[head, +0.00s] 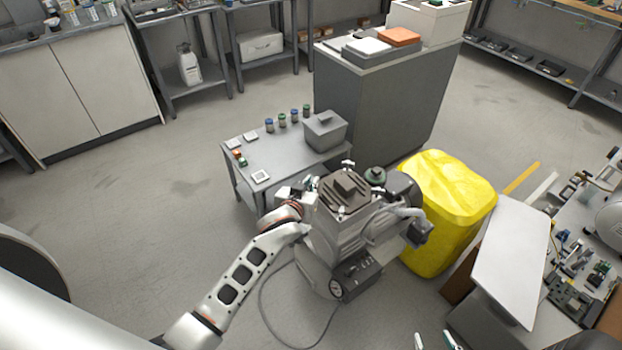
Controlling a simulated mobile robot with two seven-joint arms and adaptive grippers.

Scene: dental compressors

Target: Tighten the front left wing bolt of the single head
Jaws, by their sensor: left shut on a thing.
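The compressor with the single head (335,225) stands in the middle of the view, its dark ribbed head top (345,187) facing up. A light wing bolt (347,164) shows at the head's back edge, and another (341,210) at its front edge. My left gripper (311,201) reaches in from the left and is shut at the left side of the head. What it grips looks to be the front left wing bolt, which the fingers hide. My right gripper (433,342) shows only its fingertips at the bottom edge, spread apart and empty.
A low grey table (260,155) with small jars and a grey box (325,131) stands behind the compressor. A yellow bin (450,200) stands close to its right. A hose (268,315) lies on the floor in front. A workbench (510,255) is at the right.

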